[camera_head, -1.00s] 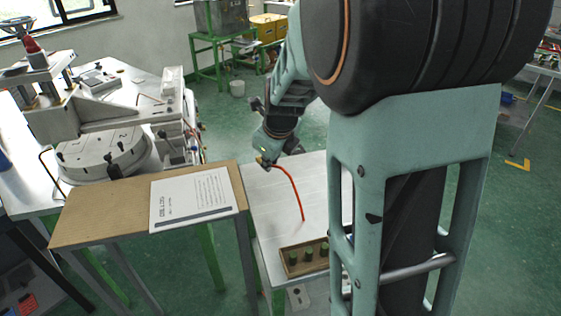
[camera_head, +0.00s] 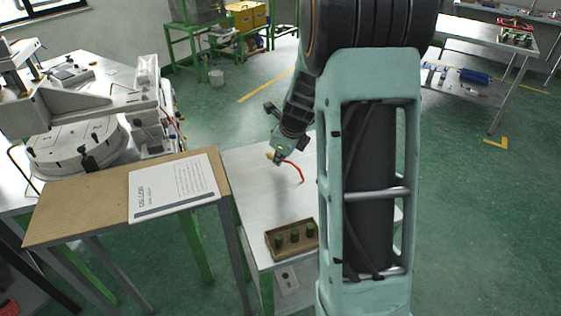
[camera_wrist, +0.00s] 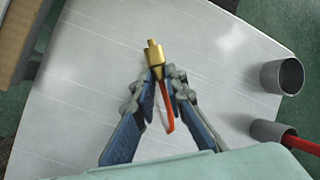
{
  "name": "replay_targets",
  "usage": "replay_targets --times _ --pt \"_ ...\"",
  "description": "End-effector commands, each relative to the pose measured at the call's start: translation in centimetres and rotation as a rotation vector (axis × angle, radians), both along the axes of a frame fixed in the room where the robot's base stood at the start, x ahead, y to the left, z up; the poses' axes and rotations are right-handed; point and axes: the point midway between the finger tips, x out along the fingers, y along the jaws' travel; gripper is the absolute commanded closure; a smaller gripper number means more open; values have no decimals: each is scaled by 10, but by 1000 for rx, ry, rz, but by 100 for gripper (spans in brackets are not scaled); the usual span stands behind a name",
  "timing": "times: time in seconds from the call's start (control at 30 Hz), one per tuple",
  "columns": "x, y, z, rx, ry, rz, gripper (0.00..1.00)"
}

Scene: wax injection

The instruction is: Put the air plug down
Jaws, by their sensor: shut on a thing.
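The air plug (camera_wrist: 154,54) is a brass fitting with an orange-red hose (camera_wrist: 166,112). My gripper (camera_wrist: 163,74) is shut on it in the wrist view, with the brass end sticking out past the fingertips. Below the plug is the pale metal table top (camera_wrist: 85,65); I cannot tell whether the plug touches it. In the head view my gripper (camera_head: 274,157) is over the far part of the small table (camera_head: 245,185). The hose (camera_head: 294,171) curves down to the right from it, and the plug is only a small yellowish spot there.
A wooden tray (camera_head: 268,243) with dark green pieces sits at the table's near edge. A brown board (camera_head: 75,205) with a paper sheet (camera_head: 172,187) stands to the left. Two grey cups (camera_wrist: 283,75) are at the right in the wrist view. The table's middle is clear.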

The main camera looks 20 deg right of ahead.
Motion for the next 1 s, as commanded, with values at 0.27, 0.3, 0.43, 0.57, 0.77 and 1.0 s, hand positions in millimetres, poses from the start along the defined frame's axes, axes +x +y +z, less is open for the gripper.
replay_targets --times 0.27,0.3,0.43,0.57,0.77,1.0 --pt "0 0 -15 -1 -1 0 100" --pt "0 0 -15 -1 -1 0 100" --pt "0 0 -18 -1 -1 0 100" --pt "0 0 -22 -1 -1 0 100" --pt "0 0 -27 0 -1 -1 100" --pt "-1 0 -27 0 1 0 71"
